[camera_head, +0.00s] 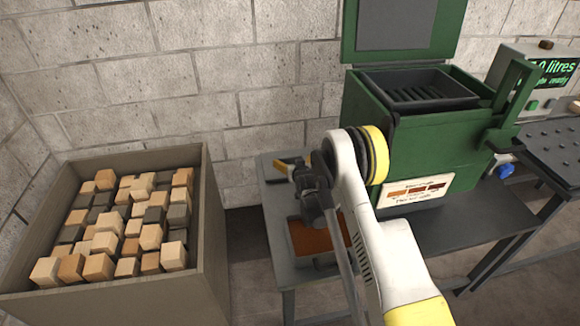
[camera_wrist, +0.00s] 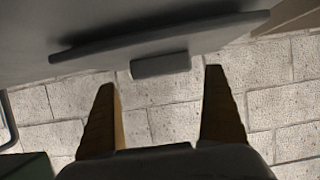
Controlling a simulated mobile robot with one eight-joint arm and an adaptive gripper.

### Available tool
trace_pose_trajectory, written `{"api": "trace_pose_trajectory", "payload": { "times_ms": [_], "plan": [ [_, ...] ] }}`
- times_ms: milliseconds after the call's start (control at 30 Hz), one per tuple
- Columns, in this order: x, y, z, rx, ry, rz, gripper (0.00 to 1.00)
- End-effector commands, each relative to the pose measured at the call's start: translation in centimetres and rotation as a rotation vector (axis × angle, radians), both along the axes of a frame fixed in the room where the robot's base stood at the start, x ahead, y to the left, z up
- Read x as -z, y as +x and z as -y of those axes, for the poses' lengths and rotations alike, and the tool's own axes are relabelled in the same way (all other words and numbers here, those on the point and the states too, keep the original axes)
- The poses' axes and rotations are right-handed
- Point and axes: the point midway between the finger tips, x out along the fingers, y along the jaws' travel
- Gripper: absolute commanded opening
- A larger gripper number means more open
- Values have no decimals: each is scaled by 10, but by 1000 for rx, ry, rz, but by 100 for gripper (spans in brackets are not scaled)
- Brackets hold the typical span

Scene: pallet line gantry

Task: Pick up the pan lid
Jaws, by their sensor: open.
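In the wrist view, a flat dark grey plate (camera_wrist: 215,32) with a short block-shaped handle (camera_wrist: 160,66) appears to be the pan lid. It lies against a grey surface. My gripper (camera_wrist: 160,79) is open, its two brownish fingers wide apart. The handle sits just beyond the fingertips, roughly centred between them, and nothing is held. In the head view, my gripper (camera_head: 283,166) is over the grey side table, partly hidden by my arm.
The side table (camera_head: 277,228) bears a tray with brown contents (camera_head: 315,238), partly behind my arm. A green machine (camera_head: 430,140) with an open top stands to the right. A large bin (camera_head: 215,215) of wooden blocks stands left. A block wall (camera_head: 200,55) closes the back.

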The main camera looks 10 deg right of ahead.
Motion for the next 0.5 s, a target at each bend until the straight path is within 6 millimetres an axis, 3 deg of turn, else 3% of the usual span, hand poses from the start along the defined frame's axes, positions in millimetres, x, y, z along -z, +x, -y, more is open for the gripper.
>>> {"api": "trace_pose_trajectory", "payload": {
  "times_ms": [233,500],
  "plan": [
    [16,36,-3,0,0,0,100],
    [16,45,-3,0,0,0,100]
  ]
}}
